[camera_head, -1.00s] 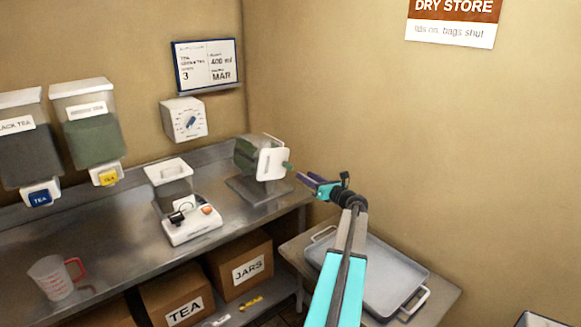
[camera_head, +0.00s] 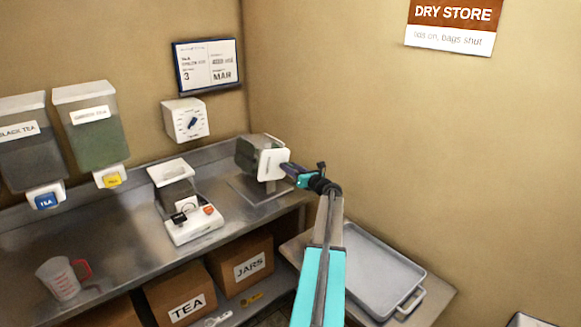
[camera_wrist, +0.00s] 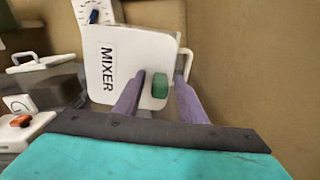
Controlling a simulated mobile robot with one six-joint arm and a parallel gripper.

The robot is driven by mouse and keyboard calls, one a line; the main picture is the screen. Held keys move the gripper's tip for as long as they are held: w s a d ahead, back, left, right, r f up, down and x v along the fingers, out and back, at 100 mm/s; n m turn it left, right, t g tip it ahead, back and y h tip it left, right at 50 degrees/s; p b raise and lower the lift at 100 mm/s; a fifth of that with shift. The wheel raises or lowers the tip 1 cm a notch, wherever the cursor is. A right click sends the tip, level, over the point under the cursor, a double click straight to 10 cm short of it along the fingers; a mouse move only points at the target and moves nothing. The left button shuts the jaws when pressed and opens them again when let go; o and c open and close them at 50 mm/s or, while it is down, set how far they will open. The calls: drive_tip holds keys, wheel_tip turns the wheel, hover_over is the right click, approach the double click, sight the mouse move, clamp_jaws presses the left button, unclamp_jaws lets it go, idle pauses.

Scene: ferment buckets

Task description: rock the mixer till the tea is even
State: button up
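The mixer (camera_head: 247,157) stands at the back right end of the steel counter, a clear drum with dark contents and a white end plate (camera_head: 272,164). I cannot tell whether the tea inside is even. In the wrist view the end plate (camera_wrist: 105,65) reads MIXER and carries a green handle (camera_wrist: 160,88). My gripper (camera_head: 287,169) is at the plate's right side. In the wrist view my gripper (camera_wrist: 163,75) has its purple fingers apart, one on each side of the green handle, with small gaps showing. In the head view the gripper hides the handle.
A white scale (camera_head: 193,224) with a container on it stands left of the mixer. A measuring jug (camera_head: 62,279) is at the front left. A grey tray (camera_head: 375,270) lies on the low table at right. A white dial timer (camera_head: 186,120) hangs on the wall.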

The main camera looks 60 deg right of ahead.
drive_tip(key=shift+w, duration=0.1)
clamp_jaws()
idle(0.4)
drive_tip(key=shift+w+a+b, duration=0.15)
drive_tip(key=shift+w+b, duration=0.1)
drive_tip(key=shift+b, duration=0.05)
drive_tip(key=shift+r+n, duration=0.1)
drive_tip(key=shift+n, duration=0.2)
